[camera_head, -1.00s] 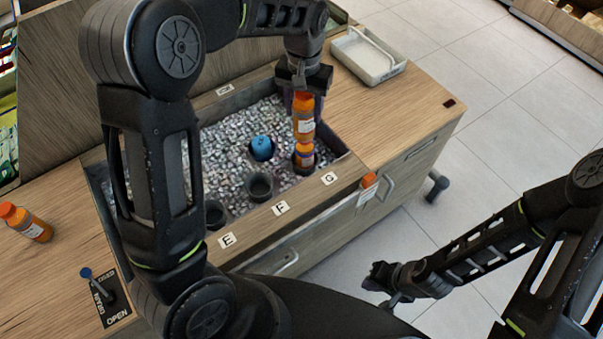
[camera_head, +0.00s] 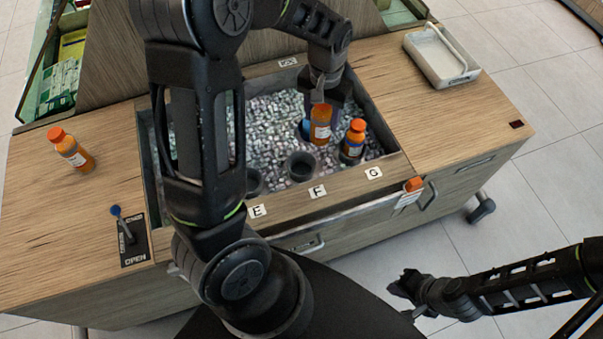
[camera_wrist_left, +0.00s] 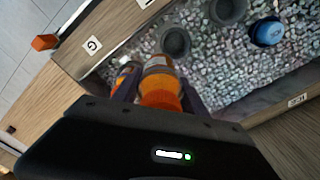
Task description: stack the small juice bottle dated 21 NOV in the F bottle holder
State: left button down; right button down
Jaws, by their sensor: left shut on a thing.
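My left gripper (camera_head: 322,98) is shut on a small orange juice bottle (camera_head: 320,126) with an orange cap and pale label. It holds the bottle upright above the ice, left of the bottle in the G holder. The held bottle also shows in the left wrist view (camera_wrist_left: 160,88). The F bottle holder (camera_head: 301,166) is a dark, empty cup behind the F label (camera_head: 317,191); in the wrist view the F holder (camera_wrist_left: 175,42) is clear of the bottle. The date is too small to read. My right gripper (camera_head: 408,287) is away at lower right, its jaws unclear.
Another orange bottle (camera_head: 353,142) stands at G. The E holder (camera_head: 254,181) is partly hidden by my left arm. A blue item (camera_wrist_left: 267,32) sits in the ice. One more bottle (camera_head: 70,150) stands on the left counter. A white tray (camera_head: 441,55) lies at back right.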

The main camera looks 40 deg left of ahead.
pick_arm(q)
jog(key=s+a+f, duration=0.3)
jog(key=s, duration=0.1)
jog(key=shift+f+n+b, duration=0.3)
jog(key=shift+f, duration=0.05)
jog(key=shift+f, duration=2.9)
jog(key=shift+f, duration=2.1)
